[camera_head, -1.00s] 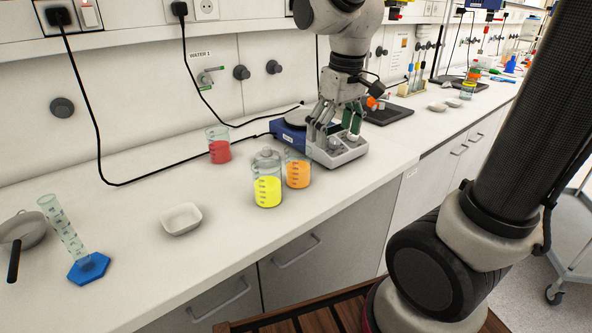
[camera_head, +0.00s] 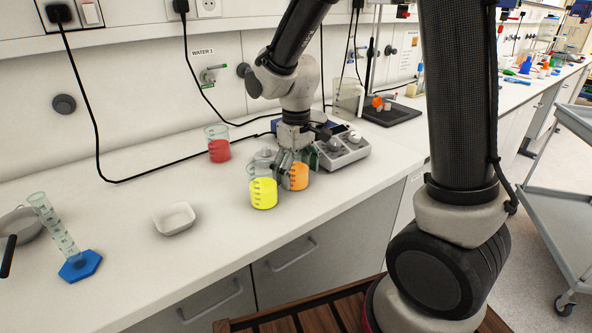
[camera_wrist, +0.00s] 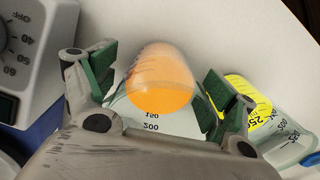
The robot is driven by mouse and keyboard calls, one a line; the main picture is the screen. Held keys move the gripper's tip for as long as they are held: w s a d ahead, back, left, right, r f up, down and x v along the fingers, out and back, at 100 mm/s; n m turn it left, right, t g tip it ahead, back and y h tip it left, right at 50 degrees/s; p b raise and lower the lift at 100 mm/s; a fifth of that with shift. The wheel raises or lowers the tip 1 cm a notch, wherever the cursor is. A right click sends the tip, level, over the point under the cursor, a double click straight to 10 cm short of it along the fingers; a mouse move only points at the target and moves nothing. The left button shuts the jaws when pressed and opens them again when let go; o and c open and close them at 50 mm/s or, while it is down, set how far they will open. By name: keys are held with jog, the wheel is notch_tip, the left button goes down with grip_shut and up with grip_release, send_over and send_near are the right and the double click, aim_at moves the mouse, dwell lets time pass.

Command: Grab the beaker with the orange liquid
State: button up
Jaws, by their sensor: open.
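The beaker with orange liquid (camera_head: 300,178) stands on the white bench, partly hidden by my gripper. In the wrist view the orange beaker (camera_wrist: 162,88) lies between my two green-padded fingers. My gripper (camera_head: 292,165) is open around the top of this beaker, a finger on each side. In the wrist view, gaps show between the pads and the glass, so the gripper (camera_wrist: 155,88) is not closed on it. The beaker with yellow liquid (camera_head: 263,192) stands just left of the orange one, close to one finger; it also shows in the wrist view (camera_wrist: 245,100).
A hot plate with dials (camera_head: 343,148) stands right behind the orange beaker. A beaker with red liquid (camera_head: 218,149) stands farther back left. A white dish (camera_head: 175,219) and a measuring cylinder with a blue base (camera_head: 72,250) are on the left. The bench front is clear.

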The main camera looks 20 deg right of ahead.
jog(key=c, duration=1)
jog(key=shift+c, duration=0.2)
